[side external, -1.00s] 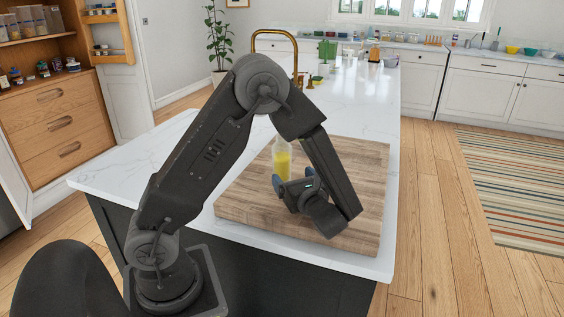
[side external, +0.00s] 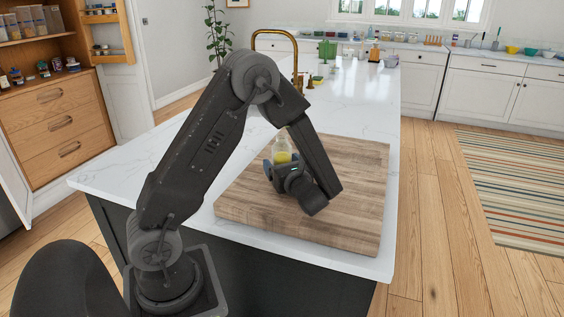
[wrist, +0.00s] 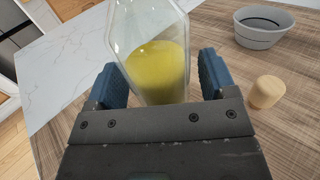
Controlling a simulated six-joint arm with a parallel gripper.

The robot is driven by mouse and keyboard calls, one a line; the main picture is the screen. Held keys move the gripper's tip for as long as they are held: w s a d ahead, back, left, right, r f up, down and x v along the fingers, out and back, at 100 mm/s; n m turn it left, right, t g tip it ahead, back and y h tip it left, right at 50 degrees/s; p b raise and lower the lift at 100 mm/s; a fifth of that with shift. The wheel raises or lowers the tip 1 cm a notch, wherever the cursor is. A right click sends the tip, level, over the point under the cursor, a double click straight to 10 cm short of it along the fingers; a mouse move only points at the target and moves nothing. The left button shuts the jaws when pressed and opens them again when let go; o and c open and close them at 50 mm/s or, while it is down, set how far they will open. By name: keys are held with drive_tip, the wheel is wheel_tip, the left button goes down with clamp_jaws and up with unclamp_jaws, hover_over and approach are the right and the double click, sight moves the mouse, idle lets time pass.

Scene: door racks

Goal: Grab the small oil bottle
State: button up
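The small oil bottle (wrist: 158,68) is clear glass with yellow oil in its lower part. It stands upright on the wooden board. In the wrist view it fills the space between the two blue fingers of my gripper (wrist: 165,82), with a gap visible on its right side. The fingers are open and reach along both sides of the bottle. In the side view the bottle (side external: 282,150) shows above and behind my gripper (side external: 282,168), which hides its lower part.
The wooden board (side external: 340,210) lies on the white marble counter (side external: 350,112). In the wrist view a grey bowl (wrist: 262,35) and a small tan cork-like piece (wrist: 266,92) are on the board to the right of the bottle. A brass faucet (side external: 275,35) stands farther back.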

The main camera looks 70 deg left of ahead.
drive_tip(key=c, duration=1)
drive_tip(key=shift+r, duration=0.15)
